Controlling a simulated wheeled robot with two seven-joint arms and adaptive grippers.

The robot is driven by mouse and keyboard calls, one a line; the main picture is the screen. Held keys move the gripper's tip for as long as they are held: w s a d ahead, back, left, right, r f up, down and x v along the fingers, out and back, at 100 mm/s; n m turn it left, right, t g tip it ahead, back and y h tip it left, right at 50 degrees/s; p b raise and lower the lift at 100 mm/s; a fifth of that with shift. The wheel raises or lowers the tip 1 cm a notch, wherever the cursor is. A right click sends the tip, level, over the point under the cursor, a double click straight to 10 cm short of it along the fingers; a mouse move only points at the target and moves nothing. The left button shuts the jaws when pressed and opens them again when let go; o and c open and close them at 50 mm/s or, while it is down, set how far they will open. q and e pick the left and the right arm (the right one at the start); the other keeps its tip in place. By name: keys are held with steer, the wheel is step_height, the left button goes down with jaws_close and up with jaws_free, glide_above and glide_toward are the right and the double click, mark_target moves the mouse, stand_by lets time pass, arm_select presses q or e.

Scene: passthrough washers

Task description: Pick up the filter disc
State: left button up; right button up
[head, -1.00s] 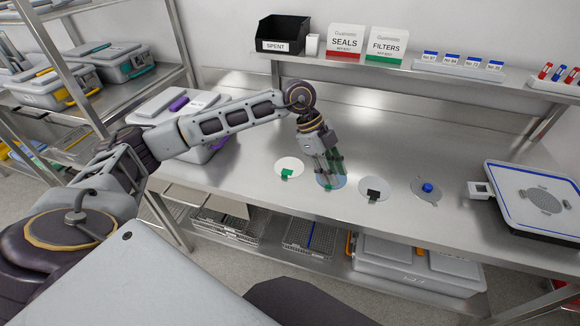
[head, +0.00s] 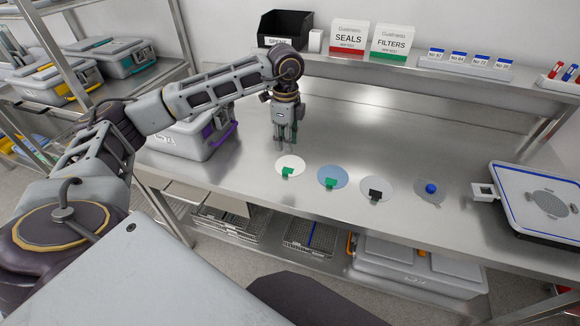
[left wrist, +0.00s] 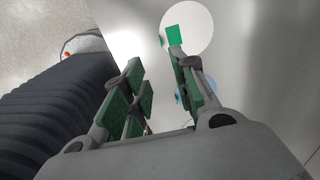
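Several thin round discs lie in a row on the steel bench, and I cannot tell for certain which is the filter disc. A white disc with a green tab (head: 290,164) is leftmost, then a blue disc with a green tab (head: 332,174), a pale disc with a black tab (head: 377,186) and a grey disc with a blue knob (head: 428,191). My left gripper (head: 285,145) points down above the bench, just behind the white disc, empty. In the left wrist view its fingers (left wrist: 157,58) are apart, with the white disc (left wrist: 196,24) beyond them. My right gripper is not in view.
A shelf behind holds a black SPENT bin (head: 284,32), a SEALS box (head: 348,36) and a FILTERS box (head: 392,42). A grey case (head: 190,136) stands left of the gripper. A flat device (head: 535,195) stands at the right. The bench behind the discs is clear.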

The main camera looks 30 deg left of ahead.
arm_select(q)
glide_above(285, 173)
steer(key=f, duration=0.7)
steer(key=shift+s+d+f, duration=0.1)
steer(key=shift+d+f, duration=0.15)
steer(key=shift+d, duration=0.1)
steer(key=shift+f, duration=0.5)
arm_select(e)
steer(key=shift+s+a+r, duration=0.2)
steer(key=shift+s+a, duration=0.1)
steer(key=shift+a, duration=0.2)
arm_select(q)
steer(key=shift+f, duration=0.1)
steer(key=shift+a+f+p, duration=0.15)
steer(key=shift+f+p, duration=0.25)
steer(key=shift+f, duration=0.1)
steer(key=f, duration=0.2)
steer(key=shift+a+f, duration=0.2)
steer(key=shift+f, duration=0.8)
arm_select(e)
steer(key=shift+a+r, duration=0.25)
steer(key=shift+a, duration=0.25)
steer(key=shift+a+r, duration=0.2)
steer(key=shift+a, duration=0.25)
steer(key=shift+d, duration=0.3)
